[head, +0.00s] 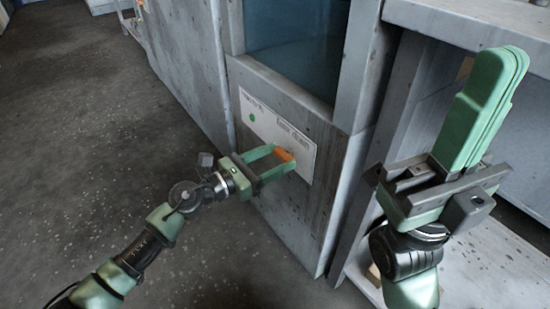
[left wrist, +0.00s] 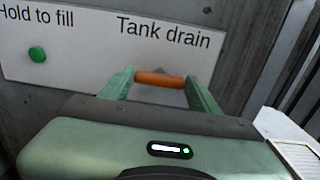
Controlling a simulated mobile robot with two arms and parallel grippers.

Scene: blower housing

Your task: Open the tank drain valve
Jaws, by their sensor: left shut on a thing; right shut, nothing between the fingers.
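The tank drain valve has an orange handle (head: 284,155), which sits on a white panel (head: 305,163) on the front of the grey tank housing. In the left wrist view the orange handle (left wrist: 159,79) lies crosswise below the words "Tank drain". My left gripper (head: 281,160) is shut on the handle, with its green fingers at the handle's two ends; the fingers also show in the left wrist view (left wrist: 160,82). The valve body behind the handle is hidden. My right gripper (head: 510,62) is shut and empty, raised at the right with its fingers upward.
A green button (head: 252,117) sits on the panel left of the handle, under "Hold to fill" in the left wrist view. A dark tank window (head: 292,45) is above. A grey bench with an open underside (head: 490,30) stands at right. The floor at left is clear.

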